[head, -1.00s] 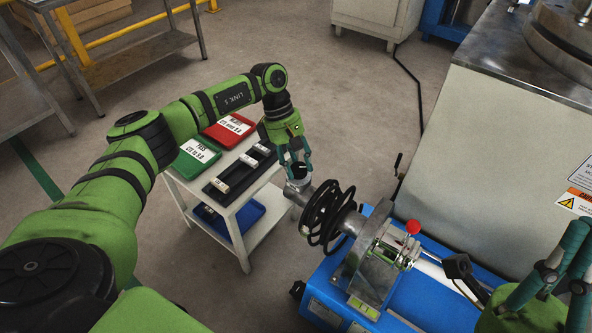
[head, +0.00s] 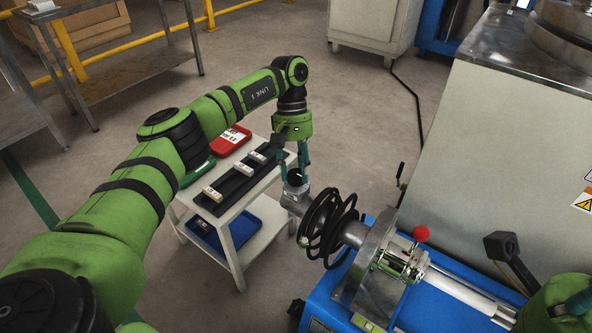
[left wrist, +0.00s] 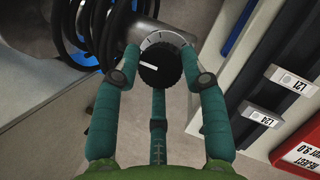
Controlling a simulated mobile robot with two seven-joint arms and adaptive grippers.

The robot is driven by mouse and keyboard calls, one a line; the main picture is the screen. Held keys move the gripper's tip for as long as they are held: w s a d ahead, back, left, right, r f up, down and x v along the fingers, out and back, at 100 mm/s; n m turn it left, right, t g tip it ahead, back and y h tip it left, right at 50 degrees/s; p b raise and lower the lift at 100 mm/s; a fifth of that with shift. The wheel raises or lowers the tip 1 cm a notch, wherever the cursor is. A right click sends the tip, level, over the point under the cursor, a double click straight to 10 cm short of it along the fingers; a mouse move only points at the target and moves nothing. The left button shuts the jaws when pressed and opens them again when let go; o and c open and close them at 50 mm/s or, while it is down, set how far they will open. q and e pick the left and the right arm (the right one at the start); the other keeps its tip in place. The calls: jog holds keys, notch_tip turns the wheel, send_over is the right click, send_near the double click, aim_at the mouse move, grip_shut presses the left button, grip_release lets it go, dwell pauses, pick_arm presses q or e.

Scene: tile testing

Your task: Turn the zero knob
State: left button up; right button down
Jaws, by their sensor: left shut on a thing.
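The zero knob (left wrist: 161,64) is a black ribbed cap with a white pointer line, on a grey dial with scale marks (left wrist: 160,40), at the end of the machine's metal shaft. My left gripper (head: 294,172) comes down onto it from above. In the left wrist view its teal fingers (left wrist: 158,75) surround the knob and are shut on it. In the head view the fingers mostly hide the knob. My right gripper (head: 580,302) is only partly in view at the bottom right corner, and its jaws cannot be judged.
A black coil (head: 325,228) hangs around the shaft close to my left gripper. The blue machine (head: 325,290) has a red-ball lever (head: 421,233). A white cart (head: 256,262) holds a dark rack (head: 240,180) of labelled tiles and a red tray (head: 230,140).

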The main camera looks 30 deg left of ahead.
pick_arm(q)
jog(key=shift+s+d+f, duration=0.15)
jog(key=shift+s+d, duration=0.1)
jog(key=shift+s, duration=0.05)
jog(key=o, duration=1.1)
jog(key=shift+a, duration=0.1)
jog(key=shift+w+r, duration=0.15)
jog(key=shift+r, duration=0.15)
jog(key=v, duration=0.7)
